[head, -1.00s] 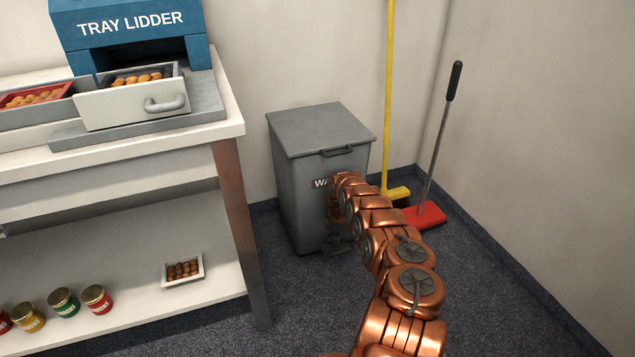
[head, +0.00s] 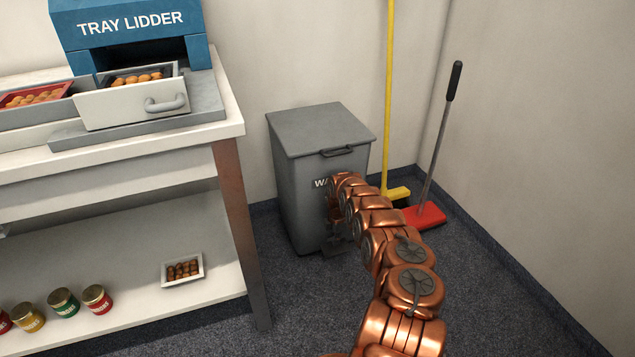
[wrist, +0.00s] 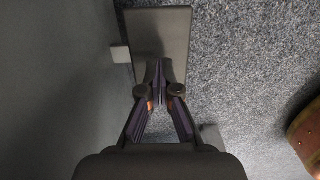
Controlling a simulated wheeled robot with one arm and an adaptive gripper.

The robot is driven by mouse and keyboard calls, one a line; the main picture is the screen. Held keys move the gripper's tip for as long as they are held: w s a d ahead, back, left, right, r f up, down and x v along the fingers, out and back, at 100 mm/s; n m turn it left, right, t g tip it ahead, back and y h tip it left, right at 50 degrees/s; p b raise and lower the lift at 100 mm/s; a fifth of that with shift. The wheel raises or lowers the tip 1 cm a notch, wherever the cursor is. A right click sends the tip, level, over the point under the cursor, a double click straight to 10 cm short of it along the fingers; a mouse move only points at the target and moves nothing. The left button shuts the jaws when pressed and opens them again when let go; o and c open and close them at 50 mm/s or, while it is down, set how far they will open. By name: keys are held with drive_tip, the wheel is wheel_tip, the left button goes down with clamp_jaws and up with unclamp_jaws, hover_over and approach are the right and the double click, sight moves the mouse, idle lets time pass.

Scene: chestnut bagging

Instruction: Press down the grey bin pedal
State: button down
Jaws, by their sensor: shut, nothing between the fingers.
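The grey bin (head: 305,195) stands against the wall in the head view, with its lid closed. Its pedal shows in the wrist view as a flat, dark grey rectangular plate (wrist: 140,35) beside the bin's side, above the carpet. My gripper (wrist: 158,72) is shut and empty, with its fingertips together over the middle of the plate. I cannot tell whether they touch it. In the head view my copper arm reaches down in front of the bin and covers part of its front. The pedal area at the bin's foot is small and partly hidden there.
A bench (head: 232,110) with the tray lidder (head: 130,25) is at left. Carpet is clear between bench and arm.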

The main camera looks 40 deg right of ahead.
sight(336, 247)
drive_tip(key=shift+f+b, duration=1.4)
drive_tip(key=shift+f, duration=2.05)
drive_tip(key=shift+r, duration=0.1)
drive_tip(key=shift+r+p, duration=2.9)
drive_tip(key=shift+r, duration=1.6)
